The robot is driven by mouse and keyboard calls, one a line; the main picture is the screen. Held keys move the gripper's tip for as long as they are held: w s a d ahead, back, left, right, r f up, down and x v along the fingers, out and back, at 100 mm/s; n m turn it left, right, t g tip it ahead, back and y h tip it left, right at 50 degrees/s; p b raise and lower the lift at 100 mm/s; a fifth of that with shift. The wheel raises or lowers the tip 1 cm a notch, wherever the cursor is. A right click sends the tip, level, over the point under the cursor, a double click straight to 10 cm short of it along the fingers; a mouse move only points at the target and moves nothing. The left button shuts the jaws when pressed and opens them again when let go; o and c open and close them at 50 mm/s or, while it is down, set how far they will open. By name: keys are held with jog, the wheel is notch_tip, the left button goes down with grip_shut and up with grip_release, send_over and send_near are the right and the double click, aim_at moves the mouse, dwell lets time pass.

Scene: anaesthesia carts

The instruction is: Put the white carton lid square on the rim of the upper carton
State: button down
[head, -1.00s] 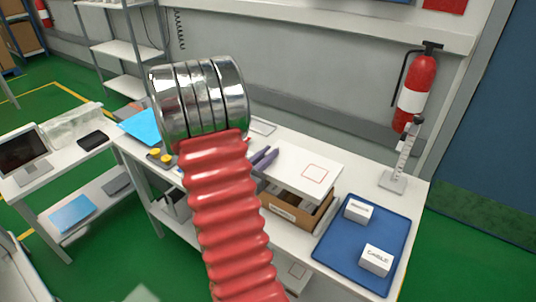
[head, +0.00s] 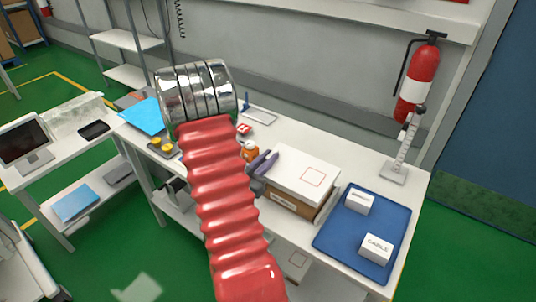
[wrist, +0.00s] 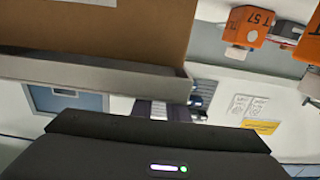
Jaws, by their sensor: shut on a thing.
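The white carton lid (head: 290,166), with a red square outline on top, lies over the brown upper carton (head: 290,209) on the white table. No open gap shows between lid and carton on the near side; the far side is hidden. My gripper (head: 268,163), with purple-grey fingers, is shut on the lid's left edge. In the wrist view, the lid's pale side wall (wrist: 95,72) runs along the brown carton wall (wrist: 90,30), close against it. I cannot tell whether the lid is fully down all round.
A blue tray (head: 335,238) with two white boxes is right of the carton. Orange bottles stand left of it; one shows in the wrist view (wrist: 246,27). A stand (head: 394,172) is at the back right. Another carton (head: 295,262) sits on the shelf below.

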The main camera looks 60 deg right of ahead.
jog(key=shift+f, duration=1.2)
jog(key=shift+f, duration=0.2)
jog(key=c, duration=1.6)
grip_release()
jog(key=shift+c, duration=0.2)
jog(key=shift+a, duration=0.1)
jog(key=w+a, duration=0.2)
jog(key=a, duration=1.1)
jog(key=shift+a, duration=0.2)
jog(key=shift+w, duration=0.1)
